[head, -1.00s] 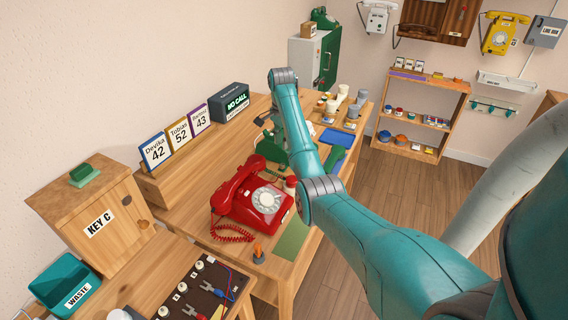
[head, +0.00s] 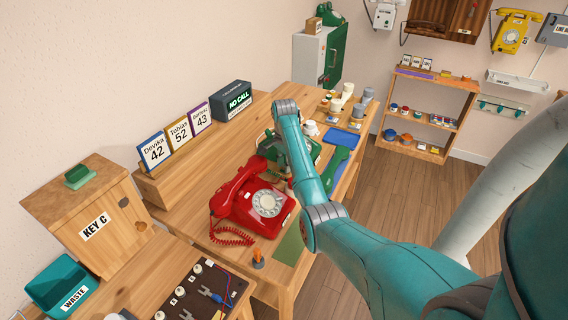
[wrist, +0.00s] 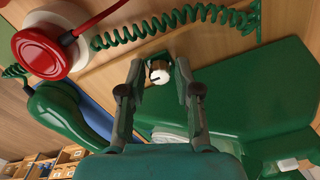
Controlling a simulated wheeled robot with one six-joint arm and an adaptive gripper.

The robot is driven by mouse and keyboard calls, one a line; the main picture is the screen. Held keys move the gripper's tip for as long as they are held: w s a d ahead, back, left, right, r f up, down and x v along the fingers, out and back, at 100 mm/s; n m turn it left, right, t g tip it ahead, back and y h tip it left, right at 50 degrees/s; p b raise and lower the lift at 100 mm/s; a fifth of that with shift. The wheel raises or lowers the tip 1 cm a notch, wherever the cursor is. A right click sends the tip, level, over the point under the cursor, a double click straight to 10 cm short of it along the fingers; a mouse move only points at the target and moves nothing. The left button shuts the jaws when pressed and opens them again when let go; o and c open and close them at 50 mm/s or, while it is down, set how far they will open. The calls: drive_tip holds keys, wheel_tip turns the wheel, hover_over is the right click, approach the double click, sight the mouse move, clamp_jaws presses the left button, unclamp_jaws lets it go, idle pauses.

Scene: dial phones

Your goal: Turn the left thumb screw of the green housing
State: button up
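The green housing (wrist: 255,95) fills the right and middle of the wrist view. A small round thumb screw (wrist: 159,72), pale with a dark mark, stands at its edge. My gripper (wrist: 159,70) is open, with one finger on each side of the screw; thin gaps seem to show, and contact cannot be told. A green handset (wrist: 70,112) lies beside the housing at left. In the head view the green housing (head: 268,147) is partly hidden behind my arm, which also hides my gripper. The second thumb screw is not seen.
A coiled green cord (wrist: 170,22) runs just beyond the fingertips. A red-and-white round thing (wrist: 42,50) is at upper left in the wrist view. In the head view a red dial phone (head: 245,205) stands nearby, with a blue mat (head: 340,137) to the right.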

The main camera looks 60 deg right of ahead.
clamp_jaws()
idle(1.3)
unclamp_jaws()
drive_tip(key=shift+r, duration=0.15)
